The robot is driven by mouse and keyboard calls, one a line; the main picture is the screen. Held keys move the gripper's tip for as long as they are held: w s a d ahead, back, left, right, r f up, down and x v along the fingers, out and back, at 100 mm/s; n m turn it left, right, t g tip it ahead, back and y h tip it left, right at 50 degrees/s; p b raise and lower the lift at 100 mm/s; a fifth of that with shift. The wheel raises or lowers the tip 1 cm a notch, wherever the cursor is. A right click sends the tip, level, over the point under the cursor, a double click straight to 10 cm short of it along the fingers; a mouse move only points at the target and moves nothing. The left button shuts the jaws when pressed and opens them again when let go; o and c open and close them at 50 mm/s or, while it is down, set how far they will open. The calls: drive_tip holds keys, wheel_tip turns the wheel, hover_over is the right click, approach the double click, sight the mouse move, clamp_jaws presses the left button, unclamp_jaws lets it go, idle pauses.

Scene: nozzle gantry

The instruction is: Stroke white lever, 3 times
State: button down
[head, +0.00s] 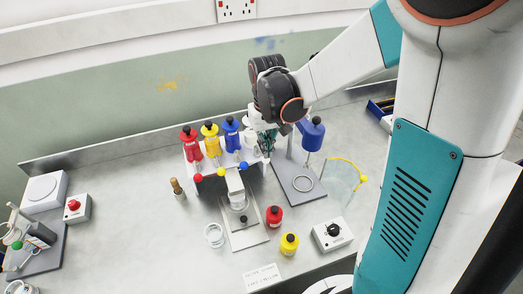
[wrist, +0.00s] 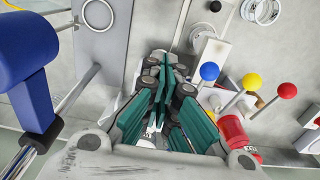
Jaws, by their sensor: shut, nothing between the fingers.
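A gantry holds a row of bottles: red (head: 191,145), yellow (head: 211,140), blue (head: 232,134) and a white one (head: 250,147) at the right end. Levers with red (head: 198,178), yellow (head: 221,172) and blue (head: 243,165) knobs stick out in front. The same knobs, red (wrist: 287,90), yellow (wrist: 252,81) and blue (wrist: 209,71), show in the wrist view. My gripper (head: 265,146) is at the gantry's right end, close beside the white bottle. Its teal fingers (wrist: 160,115) are shut and empty.
A blue-headed stand (head: 312,132) with a ring on its grey plate (head: 291,182) is close right of my gripper; its blue head (wrist: 25,85) looms in the wrist view.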

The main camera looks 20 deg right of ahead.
drive_tip(key=shift+r, duration=0.1)
drive_tip(key=shift+r+p, duration=1.75)
drive_tip(key=shift+r, duration=0.75)
drive_tip(key=shift+s+f, duration=0.1)
drive_tip(key=s+f+t+b, duration=0.4)
drive_tip(key=s+t+b, duration=0.3)
drive_tip(key=s+b, duration=0.7)
drive_tip(key=shift+s+b, duration=0.4)
drive_tip(key=shift+b, duration=0.8)
drive_tip(key=c, duration=2.4)
unclamp_jaws()
